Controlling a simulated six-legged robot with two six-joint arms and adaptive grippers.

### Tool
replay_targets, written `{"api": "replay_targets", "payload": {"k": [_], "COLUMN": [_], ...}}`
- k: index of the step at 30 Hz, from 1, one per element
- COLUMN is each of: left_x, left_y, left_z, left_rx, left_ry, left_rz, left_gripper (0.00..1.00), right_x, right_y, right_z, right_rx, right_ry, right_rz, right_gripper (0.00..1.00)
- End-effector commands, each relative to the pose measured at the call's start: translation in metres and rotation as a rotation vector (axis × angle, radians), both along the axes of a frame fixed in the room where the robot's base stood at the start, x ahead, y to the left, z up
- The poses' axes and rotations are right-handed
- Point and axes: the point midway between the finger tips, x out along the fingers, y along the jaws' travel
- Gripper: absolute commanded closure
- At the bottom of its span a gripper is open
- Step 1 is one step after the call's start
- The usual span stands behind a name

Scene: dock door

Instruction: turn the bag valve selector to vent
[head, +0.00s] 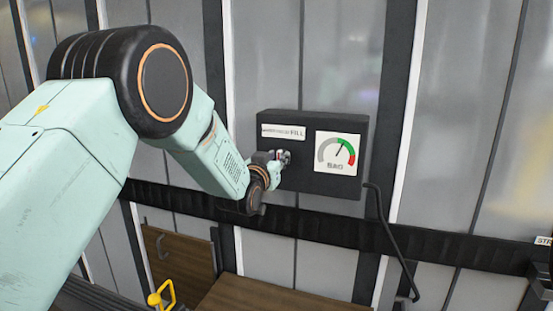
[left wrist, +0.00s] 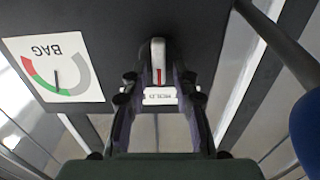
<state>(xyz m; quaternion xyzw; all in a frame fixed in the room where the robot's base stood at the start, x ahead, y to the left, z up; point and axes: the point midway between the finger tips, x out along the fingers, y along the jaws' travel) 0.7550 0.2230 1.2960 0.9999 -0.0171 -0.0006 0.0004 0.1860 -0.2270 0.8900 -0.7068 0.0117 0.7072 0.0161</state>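A dark valve box (head: 340,125) is fixed on the grey door wall, with a label plate (head: 284,132) whose last word seems to read FILL. The selector handle (left wrist: 158,62), pale with a red line, stands out from the box face in the left wrist view. My left gripper (head: 283,158) is at the box's lower left, and its fingers hide most of the selector there. In the left wrist view my left gripper (left wrist: 159,77) has its fingers apart, one each side of the handle, with gaps visible. A small white label (left wrist: 159,96) shows between the fingers. My right gripper is out of view.
A BAG gauge (head: 336,153) sits right of the selector, its needle in the green. A dark horizontal rail (head: 340,228) runs below. Brown boards (head: 180,252) and a yellow handle (head: 162,294) are lower left.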

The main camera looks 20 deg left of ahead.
Motion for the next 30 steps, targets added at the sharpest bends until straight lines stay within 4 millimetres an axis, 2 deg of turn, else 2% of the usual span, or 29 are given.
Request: {"api": "replay_targets", "payload": {"k": [1,9,22,30], "left_x": [0.000,0.000,0.000,0.000], "left_y": [0.000,0.000,0.000,0.002], "left_z": [0.000,0.000,0.000,0.000], "left_rx": [0.000,0.000,-0.022,-0.162], "left_ry": [0.000,0.000,-0.001,0.002], "left_rz": [0.000,0.000,0.000,0.000], "left_gripper": [0.79,1.00,1.00,1.00], "right_x": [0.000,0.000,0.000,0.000], "right_y": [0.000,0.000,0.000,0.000], "right_z": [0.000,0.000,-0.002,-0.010], "right_rx": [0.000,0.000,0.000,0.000], "right_ry": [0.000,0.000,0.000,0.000], "right_rz": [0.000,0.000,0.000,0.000], "right_gripper": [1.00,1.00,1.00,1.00]}}
